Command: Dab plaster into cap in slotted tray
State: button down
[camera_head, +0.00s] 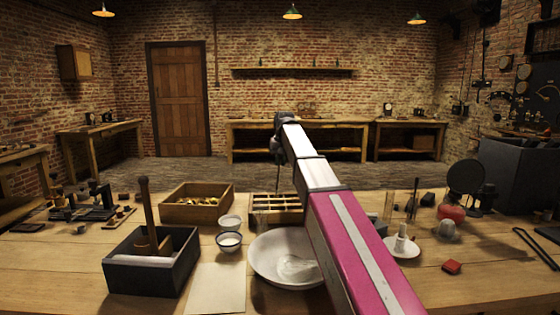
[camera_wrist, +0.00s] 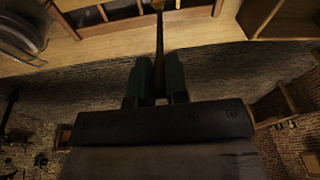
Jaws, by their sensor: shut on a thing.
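The slotted wooden tray (camera_head: 252,216) stands mid-table behind the white basin. Its edge and slots also show at the top of the wrist view (camera_wrist: 70,20). My gripper (camera_wrist: 158,82) is shut on a thin dark tool (camera_wrist: 160,45) with a brownish end, held above the tray's area. In the head view my gripper (camera_head: 279,153) is small and partly behind my arm. I cannot make out a cap in the slots, or whether the tool's end bears plaster. The wide white basin (camera_head: 262,260) holds a pale lump (camera_head: 297,268) and is partly covered by my arm.
Two small bowls (camera_head: 229,243) stand left of the basin. A wooden box of brass parts (camera_head: 168,212) and a dark open box (camera_head: 135,276) with a wooden tool stand further left. A cream sheet (camera_head: 218,290) lies in front.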

jog(key=shift+f, duration=1)
dwell(1.1)
jog(key=shift+r, duration=0.15)
dwell(0.8)
jog(key=shift+r, duration=3.65)
jog(key=shift+s, duration=0.15)
